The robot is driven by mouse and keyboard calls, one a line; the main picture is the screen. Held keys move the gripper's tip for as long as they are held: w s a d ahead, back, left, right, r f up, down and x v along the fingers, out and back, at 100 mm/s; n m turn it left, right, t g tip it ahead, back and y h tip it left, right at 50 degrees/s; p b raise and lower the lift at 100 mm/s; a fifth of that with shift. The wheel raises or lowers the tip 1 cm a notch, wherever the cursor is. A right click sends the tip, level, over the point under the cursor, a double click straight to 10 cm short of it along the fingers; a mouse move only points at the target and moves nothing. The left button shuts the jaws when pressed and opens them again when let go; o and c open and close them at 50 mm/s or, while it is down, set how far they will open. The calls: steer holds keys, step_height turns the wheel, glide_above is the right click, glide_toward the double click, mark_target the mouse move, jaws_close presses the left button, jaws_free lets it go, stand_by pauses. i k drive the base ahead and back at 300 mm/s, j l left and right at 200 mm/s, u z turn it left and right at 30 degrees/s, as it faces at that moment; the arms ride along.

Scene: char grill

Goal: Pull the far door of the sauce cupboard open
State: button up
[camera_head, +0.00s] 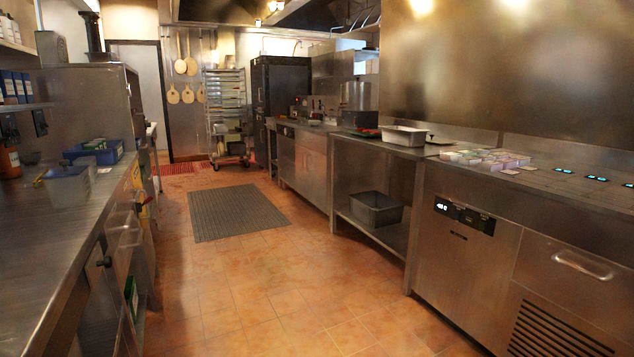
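My gripper and arm are not in view. I cannot tell for certain which unit is the sauce cupboard. The left steel counter (45,232) has a front seen at a steep angle, with a bar handle (123,234) and a dark knob (104,262). Below them an opening shows green items (131,296). Further along the right side, a steel cabinet (311,172) has a flat front that looks shut. Its door edges are too small to make out.
A tiled floor aisle (232,290) runs clear between the counters, with a grey mat (238,212) further on. An open-shelf table (372,172) holds a dark bin (376,209) below. A rack trolley (227,115) stands at the back. A blue bin (100,153) sits on the left counter.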

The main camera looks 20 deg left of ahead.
mark_target(319, 162)
steer(key=i+l+u, duration=0.2)
steer(key=i, duration=0.55)
steer(key=i+j+u, duration=0.2)
steer(key=i+u, duration=0.7)
steer(key=i, duration=0.25)
steer(key=i+l+u, duration=0.2)
steer(key=i+u, duration=0.25)
steer(key=i, duration=0.15)
steer(key=i+u, duration=0.15)
steer(key=i, duration=1.55)
steer(key=i+z, duration=0.2)
steer(key=i, duration=0.65)
steer(key=i+j+z, duration=0.15)
steer(key=i, duration=0.65)
steer(key=i+z, duration=0.45)
steer(key=i+j+z, duration=0.15)
steer(key=i+z, duration=0.35)
steer(key=i+j+z, duration=0.45)
steer(key=k+l, duration=0.05)
steer(key=l, duration=0.05)
